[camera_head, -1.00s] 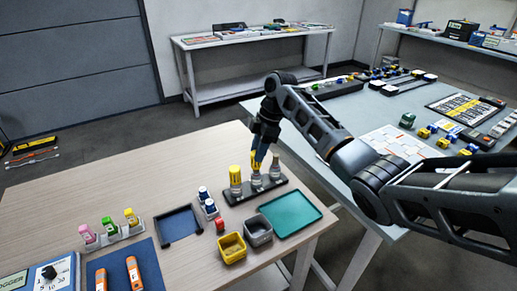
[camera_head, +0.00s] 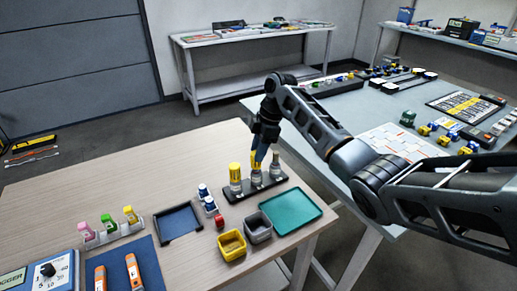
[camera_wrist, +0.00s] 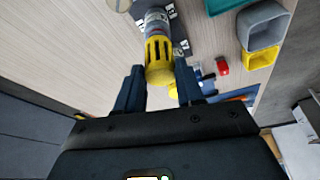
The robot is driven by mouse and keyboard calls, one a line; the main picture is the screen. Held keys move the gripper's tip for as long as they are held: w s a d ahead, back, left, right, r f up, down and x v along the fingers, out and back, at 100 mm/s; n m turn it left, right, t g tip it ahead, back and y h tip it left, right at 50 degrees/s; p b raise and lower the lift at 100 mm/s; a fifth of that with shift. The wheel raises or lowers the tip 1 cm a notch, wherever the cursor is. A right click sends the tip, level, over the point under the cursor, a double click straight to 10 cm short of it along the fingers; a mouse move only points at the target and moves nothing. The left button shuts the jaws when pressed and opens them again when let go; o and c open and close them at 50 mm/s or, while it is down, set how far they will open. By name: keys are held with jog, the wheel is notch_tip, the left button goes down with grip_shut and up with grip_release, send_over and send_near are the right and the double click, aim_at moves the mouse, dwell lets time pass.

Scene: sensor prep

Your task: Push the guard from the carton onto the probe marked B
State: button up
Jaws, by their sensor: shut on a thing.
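A black rack (camera_head: 238,199) on the wooden table holds three upright grey probes. My gripper (camera_head: 258,160) is over the middle probe (camera_head: 256,180), shut on a yellow slotted guard (camera_wrist: 159,62). In the wrist view the guard sits between my two fingers (camera_wrist: 159,88), in line with the grey probe body (camera_wrist: 156,20) and meeting its end. I cannot tell how far the guard is on. The left probe wears a yellow cover (camera_head: 235,172); the right probe (camera_head: 275,171) has a dark reddish top. The rack's labels are too small to read surely. I cannot tell which box is the carton.
An open yellow box (camera_head: 232,246) and a grey box (camera_head: 258,230) stand in front of the rack. A green tray (camera_head: 291,212) lies to its right. Small blue-capped bottles (camera_head: 207,199) and a red block (camera_head: 219,221) are close on the left.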

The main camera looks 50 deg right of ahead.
jog(key=shift+f+b, duration=0.45)
jog(key=shift+f, duration=0.4)
jog(key=shift+c, duration=0.3)
dwell(0.5)
jog(key=o, duration=1.4)
jog(key=shift+r+p, duration=0.6)
jog(key=shift+r, duration=0.1)
jog(key=shift+r+p, duration=2.55)
jog(key=shift+r, duration=0.4)
